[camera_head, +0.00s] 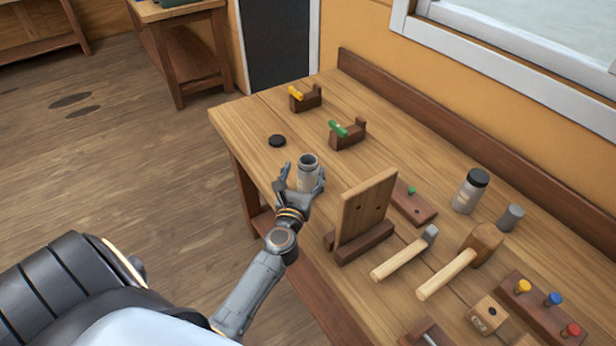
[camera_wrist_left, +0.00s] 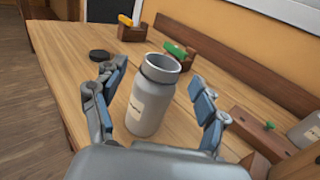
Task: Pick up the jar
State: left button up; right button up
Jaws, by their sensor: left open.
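An open grey jar (camera_head: 308,170) with a pale label stands upright on the wooden workbench (camera_head: 262,110), near its left edge. It also shows in the left wrist view (camera_wrist_left: 150,100), between the two fingers. My left gripper (camera_head: 305,177) is open, with one finger on each side of the jar. In the left wrist view (camera_wrist_left: 160,105), gaps show between the fingers and the jar. A black round lid (camera_head: 277,141) lies flat on the bench beyond the jar. A second jar (camera_head: 470,191), with a black lid on, stands farther right. My right gripper is not in view.
An upright wooden board on a base (camera_head: 365,215) stands close right of my left gripper. Wooden holders with a yellow piece (camera_head: 305,97) and a green piece (camera_head: 347,133) are behind. A hammer (camera_head: 405,252), a mallet (camera_head: 462,262) and a peg block (camera_head: 540,305) crowd the right.

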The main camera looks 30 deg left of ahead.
pick_arm(q)
jog(key=x, duration=0.2)
jog(key=shift+w, duration=0.4)
jog(key=shift+f+x, duration=0.2)
jog(key=shift+x, duration=0.8)
jog(key=shift+s, duration=0.1)
jog(key=shift+s+r, duration=0.1)
jog(key=shift+r, duration=0.05)
jog(key=shift+c, duration=0.2)
jog(key=shift+d, duration=0.1)
jog(key=c, duration=1.4)
grip_shut()
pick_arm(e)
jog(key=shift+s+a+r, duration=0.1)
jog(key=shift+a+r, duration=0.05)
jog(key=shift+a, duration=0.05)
